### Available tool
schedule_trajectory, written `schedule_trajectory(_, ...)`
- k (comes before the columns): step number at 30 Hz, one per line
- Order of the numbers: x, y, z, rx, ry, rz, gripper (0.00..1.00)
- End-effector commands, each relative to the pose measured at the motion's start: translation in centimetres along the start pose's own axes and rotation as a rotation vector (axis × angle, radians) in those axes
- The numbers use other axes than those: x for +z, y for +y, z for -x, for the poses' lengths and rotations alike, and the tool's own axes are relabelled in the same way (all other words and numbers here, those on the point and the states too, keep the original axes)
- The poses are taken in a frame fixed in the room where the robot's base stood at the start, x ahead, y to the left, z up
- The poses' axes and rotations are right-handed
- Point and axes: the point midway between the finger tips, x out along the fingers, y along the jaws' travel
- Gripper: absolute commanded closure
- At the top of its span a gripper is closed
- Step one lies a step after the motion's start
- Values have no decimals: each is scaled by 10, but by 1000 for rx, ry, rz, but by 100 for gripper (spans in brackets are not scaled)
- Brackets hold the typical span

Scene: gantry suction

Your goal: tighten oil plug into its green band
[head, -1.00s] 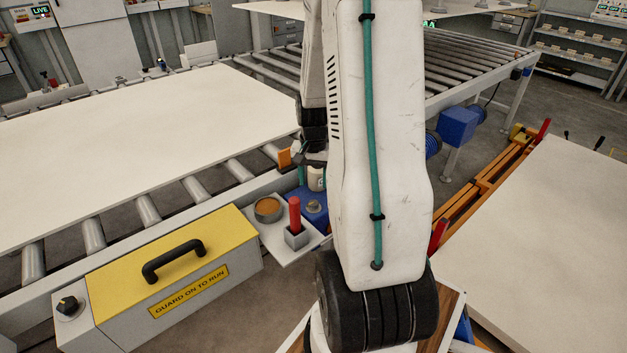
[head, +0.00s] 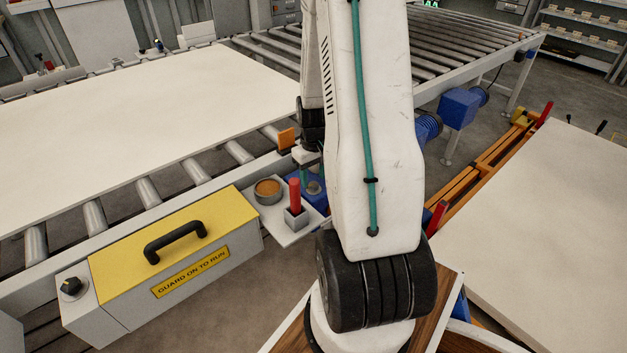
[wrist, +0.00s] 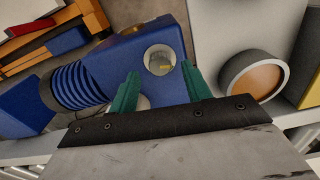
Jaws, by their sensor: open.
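The oil plug is a round grey-silver cap (wrist: 160,58) on top of the blue pump housing (wrist: 98,62), with a small yellow mark on its face. In the head view the plug (head: 314,187) sits on the blue housing beside the red handle. My gripper (wrist: 162,78) is open, its two teal fingers pointing at the plug, one toward each side of it. I cannot tell whether they touch it. In the head view my gripper (head: 310,168) is above the housing, partly hidden by my arm. I cannot make out a green band.
A round cup with orange-brown contents (head: 268,190) and a red handle in a grey socket (head: 295,198) stand close by on a pale shelf. A yellow-topped guard box (head: 165,235) is to the left. A roller conveyor carries a large white sheet (head: 140,120) behind.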

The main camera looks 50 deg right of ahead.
Motion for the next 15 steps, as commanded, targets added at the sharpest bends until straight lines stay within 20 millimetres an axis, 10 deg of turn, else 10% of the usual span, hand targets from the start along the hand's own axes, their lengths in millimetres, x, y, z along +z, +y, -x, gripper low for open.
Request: schedule_trajectory(15, 0, 0, -23, 0, 0, -1, 54)
